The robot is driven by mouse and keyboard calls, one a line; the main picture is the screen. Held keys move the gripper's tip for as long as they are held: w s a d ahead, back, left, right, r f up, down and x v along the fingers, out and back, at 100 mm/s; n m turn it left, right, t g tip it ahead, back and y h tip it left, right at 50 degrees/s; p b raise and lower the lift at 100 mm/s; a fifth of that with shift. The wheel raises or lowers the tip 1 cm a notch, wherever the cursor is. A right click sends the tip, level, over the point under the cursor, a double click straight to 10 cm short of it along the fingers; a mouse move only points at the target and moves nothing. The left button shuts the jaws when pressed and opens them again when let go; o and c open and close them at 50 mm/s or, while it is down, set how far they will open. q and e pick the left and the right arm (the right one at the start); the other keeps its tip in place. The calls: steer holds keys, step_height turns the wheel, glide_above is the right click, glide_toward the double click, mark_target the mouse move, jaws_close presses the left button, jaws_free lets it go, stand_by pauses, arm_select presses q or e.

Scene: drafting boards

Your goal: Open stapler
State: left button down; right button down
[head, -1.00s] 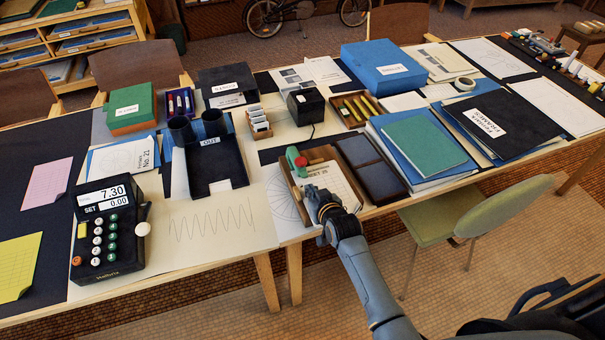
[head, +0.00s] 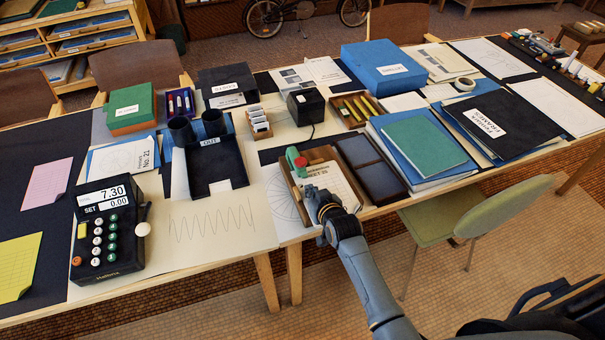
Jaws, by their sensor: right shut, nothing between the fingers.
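A small green object with a red part (head: 296,160), which looks like the stapler, sits at the back left of a shallow brown tray (head: 289,182). Details of its jaw are too small to tell. A printed sheet (head: 328,178) lies in the tray beside it. My right gripper (head: 325,203) is shut and empty at the front of the tray, over the sheet's near edge. It is apart from the green and red object, which is farther back and to the left. My left gripper is out of view.
Dark folders (head: 372,165) lie right of the tray, with blue folders and a green book (head: 423,142) beyond. A black OUT tray (head: 217,178) and a calculator (head: 110,228) are to the left. A green chair (head: 430,225) stands at the table's front edge.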

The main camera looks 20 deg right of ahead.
mark_target(303, 167)
steer(key=shift+w, duration=0.1)
steer(key=shift+w+b, duration=0.55)
steer(key=shift+w, duration=1.15)
steer(key=shift+r, duration=0.1)
steer(key=shift+r+p, duration=1.1)
steer(key=shift+p, duration=0.15)
steer(key=shift+w+r+p, duration=0.1)
steer(key=shift+r+p, duration=0.85)
steer(key=shift+r, duration=0.05)
